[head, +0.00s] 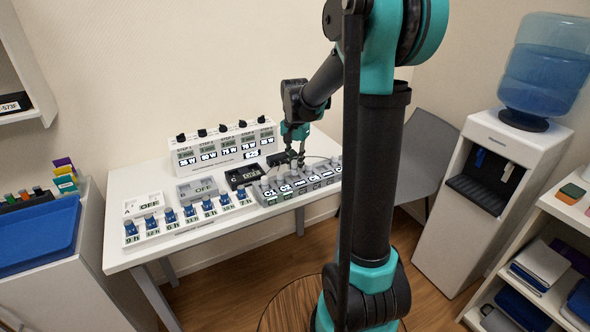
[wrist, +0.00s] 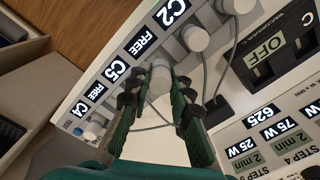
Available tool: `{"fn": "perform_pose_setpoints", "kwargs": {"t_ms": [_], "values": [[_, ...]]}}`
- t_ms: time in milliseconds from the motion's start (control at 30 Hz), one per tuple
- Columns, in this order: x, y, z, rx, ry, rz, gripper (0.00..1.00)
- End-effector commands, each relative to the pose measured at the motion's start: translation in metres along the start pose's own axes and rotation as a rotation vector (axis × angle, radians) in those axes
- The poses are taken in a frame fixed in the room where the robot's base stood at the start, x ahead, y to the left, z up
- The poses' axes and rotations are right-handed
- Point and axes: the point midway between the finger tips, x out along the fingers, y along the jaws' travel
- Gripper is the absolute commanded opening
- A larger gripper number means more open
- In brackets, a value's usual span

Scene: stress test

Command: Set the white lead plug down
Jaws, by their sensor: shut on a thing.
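The white lead plug (wrist: 159,80) sits between the two green fingers of my gripper (wrist: 161,88) in the wrist view. My gripper is shut on it, over the edge of the grey socket strip (wrist: 98,108) by the labels FREE and C5. Whether the plug touches the strip is not clear. In the head view my gripper (head: 293,158) is above the back of that strip (head: 300,197), and the plug is too small to make out there.
Other pale plugs (wrist: 195,38) with grey leads stand close by along the strip. The step panel (head: 222,143) stands behind. A rack of blue-topped items (head: 190,222) fills the table's front left.

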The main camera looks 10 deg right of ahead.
Motion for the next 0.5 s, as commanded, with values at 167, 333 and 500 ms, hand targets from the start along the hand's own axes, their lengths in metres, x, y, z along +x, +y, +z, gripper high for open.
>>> {"fn": "perform_pose_setpoints", "kwargs": {"t_ms": [167,333,500], "values": [[0.023,0.0,0.0,0.0,0.0,0.0,0.0],[0.026,0.0,0.0,0.0,0.0,0.0,0.0],[0.026,0.0,0.0,0.0,0.0,0.0,0.0]]}}
